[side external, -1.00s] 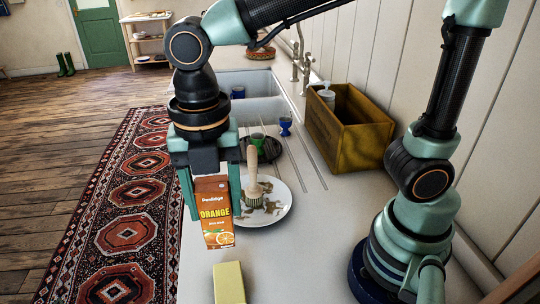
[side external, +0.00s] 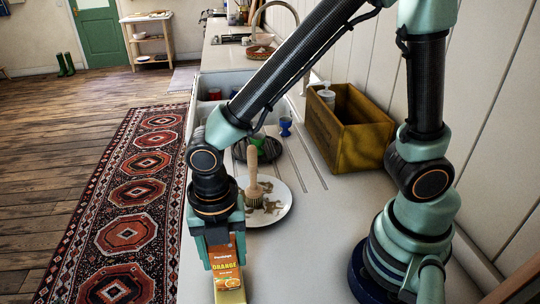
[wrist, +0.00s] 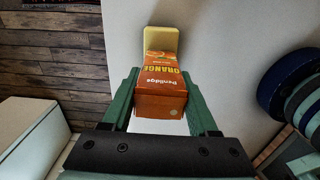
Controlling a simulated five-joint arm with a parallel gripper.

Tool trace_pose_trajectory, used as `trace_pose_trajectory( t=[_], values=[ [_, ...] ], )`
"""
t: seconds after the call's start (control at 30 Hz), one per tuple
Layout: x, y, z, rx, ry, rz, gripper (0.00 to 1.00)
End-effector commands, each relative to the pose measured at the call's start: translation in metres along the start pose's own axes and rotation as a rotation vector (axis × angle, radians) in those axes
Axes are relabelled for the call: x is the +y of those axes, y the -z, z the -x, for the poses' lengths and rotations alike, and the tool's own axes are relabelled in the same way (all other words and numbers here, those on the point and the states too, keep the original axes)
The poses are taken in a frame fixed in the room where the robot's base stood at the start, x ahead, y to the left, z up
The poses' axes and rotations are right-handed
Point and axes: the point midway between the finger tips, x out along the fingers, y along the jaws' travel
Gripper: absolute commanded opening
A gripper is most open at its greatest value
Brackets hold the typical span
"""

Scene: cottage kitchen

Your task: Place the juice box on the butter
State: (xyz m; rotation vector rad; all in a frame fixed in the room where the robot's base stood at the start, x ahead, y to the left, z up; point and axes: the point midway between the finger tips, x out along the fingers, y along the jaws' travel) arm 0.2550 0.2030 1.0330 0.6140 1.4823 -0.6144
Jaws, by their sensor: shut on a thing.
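The orange juice box (side external: 226,273) is held between the fingers of my gripper (side external: 226,262), which is shut on it. In the wrist view the juice box (wrist: 162,88) sits between the green fingers of my gripper (wrist: 163,100). The yellow butter block (side external: 231,296) shows just below the box in the side view, at the bottom edge. In the wrist view the butter (wrist: 161,40) shows beyond the box's far end, partly hidden by it. The box overlaps the butter in the side view; I cannot tell whether they touch.
A plate (side external: 279,213) with a wooden-handled brush (side external: 253,185) lies on the counter behind my gripper. A wooden crate (side external: 350,135) stands at the back right, near the sink (side external: 228,83). The counter (side external: 310,245) right of the butter is clear.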

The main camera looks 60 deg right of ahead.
Motion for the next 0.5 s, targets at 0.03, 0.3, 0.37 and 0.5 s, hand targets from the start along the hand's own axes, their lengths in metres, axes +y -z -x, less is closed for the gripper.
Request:
trace_pose_trajectory(
  t=[0.03,0.3,0.37,0.5],
  values=[
    [0.0003,0.0,0.0005,0.0,-0.001,0.0,0.0],
    [0.0003,0.0,-0.0029,0.0,-0.001,0.0,0.71],
    [0.0003,0.0,-0.0028,0.0,-0.001,0.0,0.9],
    [0.0002,0.0,-0.0027,0.0,-0.001,0.0,0.9]
  ],
)
